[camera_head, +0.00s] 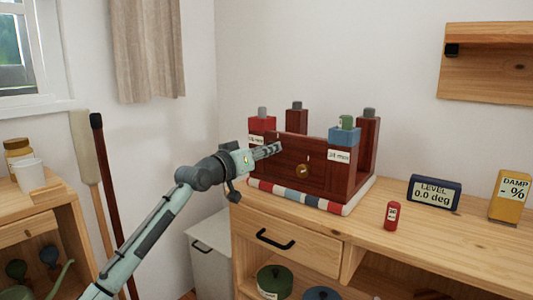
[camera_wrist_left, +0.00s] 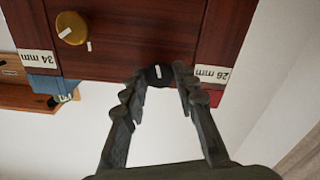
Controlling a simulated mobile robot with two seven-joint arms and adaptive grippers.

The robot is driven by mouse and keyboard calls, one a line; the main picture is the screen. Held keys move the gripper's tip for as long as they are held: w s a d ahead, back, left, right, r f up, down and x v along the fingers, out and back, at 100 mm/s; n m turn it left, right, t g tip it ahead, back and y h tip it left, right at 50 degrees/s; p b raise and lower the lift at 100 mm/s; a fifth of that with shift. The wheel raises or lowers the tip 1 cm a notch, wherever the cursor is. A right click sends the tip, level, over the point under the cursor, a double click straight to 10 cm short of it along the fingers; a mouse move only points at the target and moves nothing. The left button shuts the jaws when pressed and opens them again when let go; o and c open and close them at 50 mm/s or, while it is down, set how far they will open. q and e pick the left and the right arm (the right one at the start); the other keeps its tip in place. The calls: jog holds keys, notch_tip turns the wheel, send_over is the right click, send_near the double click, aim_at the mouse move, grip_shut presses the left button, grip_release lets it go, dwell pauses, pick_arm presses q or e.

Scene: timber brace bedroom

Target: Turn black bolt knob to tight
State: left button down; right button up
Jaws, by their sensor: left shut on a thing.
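The black bolt knob (camera_wrist_left: 158,74) sits on the front of a dark red wooden frame (camera_head: 325,185), near the post labelled 26 mm. It has a short white mark, roughly upright in the left wrist view. My left gripper (camera_head: 277,148) reaches the frame's front from the left. In the left wrist view its fingers (camera_wrist_left: 159,82) are shut on the black knob, one on each side. In the head view the gripper hides the knob. A brass knob (camera_head: 303,170) with a pale mark is on the same front, further right; it also shows in the left wrist view (camera_wrist_left: 72,28).
The frame stands on a striped mat (camera_head: 290,197) on a wooden cabinet. A red-capped post (camera_head: 262,124) and a blue-capped post (camera_head: 344,136) rise at its front corners. A red canister (camera_head: 391,215), a level display (camera_head: 434,192) and a yellow damp meter (camera_head: 510,196) stand to the right.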

pick_arm(q)
jog(key=shift+m, duration=1.7)
pick_arm(e)
jog(key=shift+s+r, duration=0.2)
jog(key=shift+r, duration=0.35)
jog(key=shift+s, duration=0.1)
pick_arm(q)
jog(key=c, duration=1.2)
grip_release()
jog(key=shift+o, duration=0.2)
jog(key=v, duration=1.2)
